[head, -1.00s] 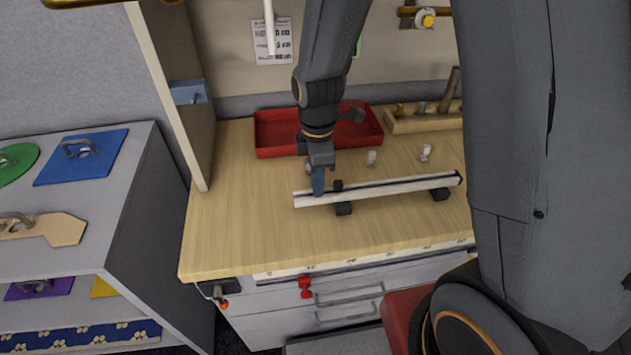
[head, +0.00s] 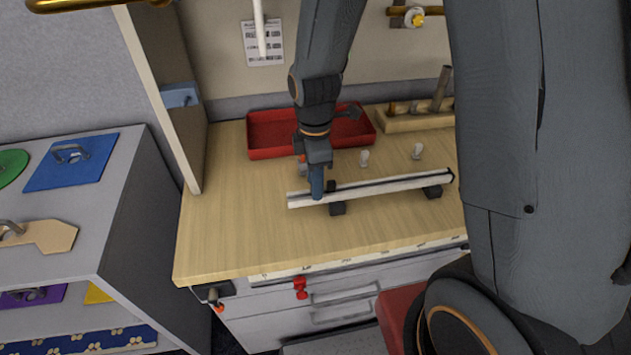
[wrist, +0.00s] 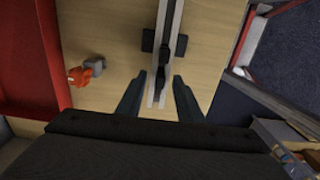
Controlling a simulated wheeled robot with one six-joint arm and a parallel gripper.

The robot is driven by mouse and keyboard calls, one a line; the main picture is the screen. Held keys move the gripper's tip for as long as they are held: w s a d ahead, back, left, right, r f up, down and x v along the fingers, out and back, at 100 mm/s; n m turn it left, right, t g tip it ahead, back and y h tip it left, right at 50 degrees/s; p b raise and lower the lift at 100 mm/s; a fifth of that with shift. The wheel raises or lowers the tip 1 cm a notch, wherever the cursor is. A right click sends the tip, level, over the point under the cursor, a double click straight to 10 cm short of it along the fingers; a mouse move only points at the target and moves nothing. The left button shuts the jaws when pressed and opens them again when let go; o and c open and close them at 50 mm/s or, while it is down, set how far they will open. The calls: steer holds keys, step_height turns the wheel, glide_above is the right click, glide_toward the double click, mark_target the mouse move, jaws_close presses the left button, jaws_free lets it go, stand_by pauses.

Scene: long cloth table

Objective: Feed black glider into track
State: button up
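The white track (head: 385,186) lies on the wooden worktop, raised on black feet, with a dark slot along its top. It also shows in the wrist view (wrist: 178,12). The small black glider (head: 331,186) sits on the track near its left end; in the wrist view the dark block (wrist: 164,57) over the track appears to be it. My gripper (head: 317,194) is low over the track's left end, just left of the glider. In the wrist view my gripper (wrist: 160,82) has its fingers apart, one on each side of the track. I cannot tell whether they touch anything.
A red tray (head: 262,141) stands behind the track. A small orange-and-grey piece (wrist: 86,71) lies beside the track. Two white pegs (head: 364,158) (head: 417,151) stand behind the track. A wooden tool block (head: 405,122) is at the back right. The worktop's front left is clear.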

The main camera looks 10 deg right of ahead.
steer(key=shift+r+b, duration=0.9)
steer(key=shift+r, duration=2.8)
steer(key=shift+s+d+f+m, duration=0.2)
steer(key=shift+d+m, duration=0.2)
steer(key=shift+m, duration=0.3)
steer(key=s+d+f+m+b, duration=0.1)
steer(key=s+d+m+b, duration=0.1)
steer(key=m, duration=0.6)
steer(key=s+d+f+m+t+b, duration=0.1)
steer(key=s+d+f+m+b, duration=0.1)
steer(key=s+d+m, duration=0.2)
steer(key=shift+d+f+m, duration=0.15)
steer(key=shift+d+m, duration=0.8)
steer(key=shift+m, duration=1.35)
